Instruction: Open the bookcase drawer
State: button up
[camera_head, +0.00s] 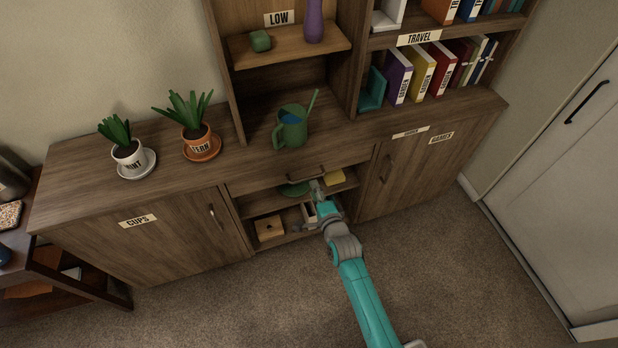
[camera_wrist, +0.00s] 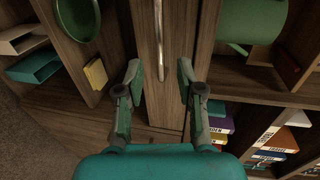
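The bookcase drawer (camera_head: 262,183) is a wide, shallow wooden front under the top board, in the middle of the cabinet. It looks flush with the cabinet and shut. Its metal bar handle (camera_head: 306,173) also shows in the wrist view (camera_wrist: 159,35), running lengthwise. My gripper (camera_head: 316,187) is just below the handle in the head view. In the wrist view my gripper (camera_wrist: 158,72) is open, one finger on each side of the handle's line, with nothing visibly held. I cannot tell whether either finger touches the handle.
Doors stand on both sides. A green watering can (camera_head: 291,128) and two potted plants are on top. The carpet (camera_head: 250,305) in front is clear.

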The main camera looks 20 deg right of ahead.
aim_at(309, 177)
jog(key=x, duration=0.6)
jog(key=shift+w+f, duration=0.1)
jog(key=shift+w, duration=0.3)
grip_shut()
